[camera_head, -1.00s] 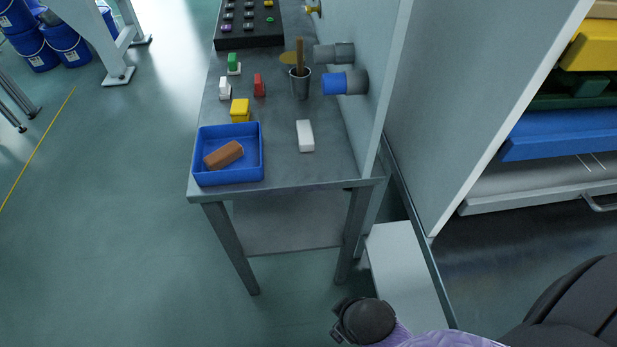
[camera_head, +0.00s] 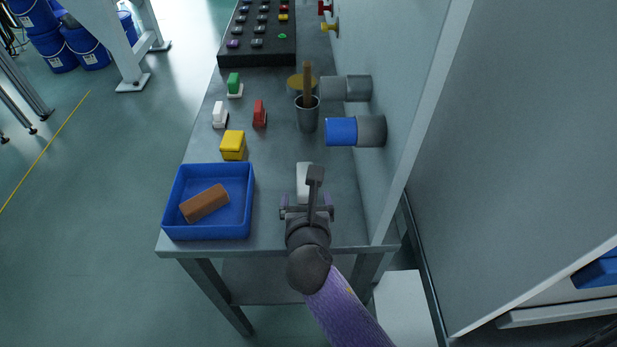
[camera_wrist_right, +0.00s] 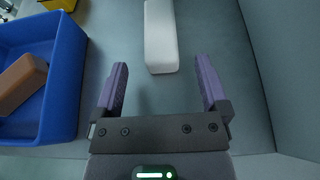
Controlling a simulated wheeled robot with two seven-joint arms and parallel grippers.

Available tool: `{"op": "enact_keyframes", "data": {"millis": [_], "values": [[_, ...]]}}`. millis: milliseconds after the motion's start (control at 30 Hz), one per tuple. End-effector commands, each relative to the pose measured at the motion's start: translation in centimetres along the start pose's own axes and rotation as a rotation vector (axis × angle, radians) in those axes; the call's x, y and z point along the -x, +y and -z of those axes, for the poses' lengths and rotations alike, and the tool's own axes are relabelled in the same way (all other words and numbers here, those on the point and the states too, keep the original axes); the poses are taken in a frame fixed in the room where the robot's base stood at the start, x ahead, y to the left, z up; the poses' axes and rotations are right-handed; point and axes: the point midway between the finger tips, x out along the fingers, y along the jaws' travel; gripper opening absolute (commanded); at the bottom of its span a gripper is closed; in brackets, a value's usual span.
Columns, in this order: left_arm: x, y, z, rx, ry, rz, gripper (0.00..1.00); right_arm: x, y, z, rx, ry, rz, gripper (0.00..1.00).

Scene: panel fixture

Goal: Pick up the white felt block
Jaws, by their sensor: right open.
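The white felt block (camera_head: 303,176) lies on the grey table, partly hidden behind my right gripper in the head view. In the right wrist view the white block (camera_wrist_right: 161,38) lies lengthwise ahead of the fingertips, between their lines and slightly left of centre. My right gripper (camera_head: 308,195) is above the table's front part. Its purple fingers (camera_wrist_right: 161,75) are spread apart with nothing between them. The near end of the block is just beyond the fingertips in that view. My left gripper does not show.
A blue tray (camera_head: 210,232) holding a brown block (camera_head: 204,203) stands left of the gripper. A metal cup (camera_head: 307,118), blue cylinder (camera_head: 341,131) and yellow block (camera_head: 232,145) are farther back. A wall panel (camera_head: 405,110) borders the table on the right.

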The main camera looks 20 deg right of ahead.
Motion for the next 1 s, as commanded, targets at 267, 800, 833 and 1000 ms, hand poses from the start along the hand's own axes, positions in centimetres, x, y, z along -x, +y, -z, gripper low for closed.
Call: {"op": "enact_keyframes", "data": {"millis": [267, 800, 833, 1000], "values": [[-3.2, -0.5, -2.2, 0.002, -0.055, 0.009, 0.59, -5.3, -0.1, -0.1, -0.005, 0.003, 0.000, 0.94], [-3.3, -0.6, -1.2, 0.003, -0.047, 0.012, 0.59, -5.9, -0.1, -0.6, -0.005, 0.003, -0.001, 0.41], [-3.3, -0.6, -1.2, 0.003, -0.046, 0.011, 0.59, -5.9, -0.1, -0.6, -0.005, 0.003, -0.001, 0.35], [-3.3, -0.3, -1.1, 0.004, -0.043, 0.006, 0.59, -5.9, -0.1, -0.6, -0.005, 0.003, -0.001, 0.00]]}}
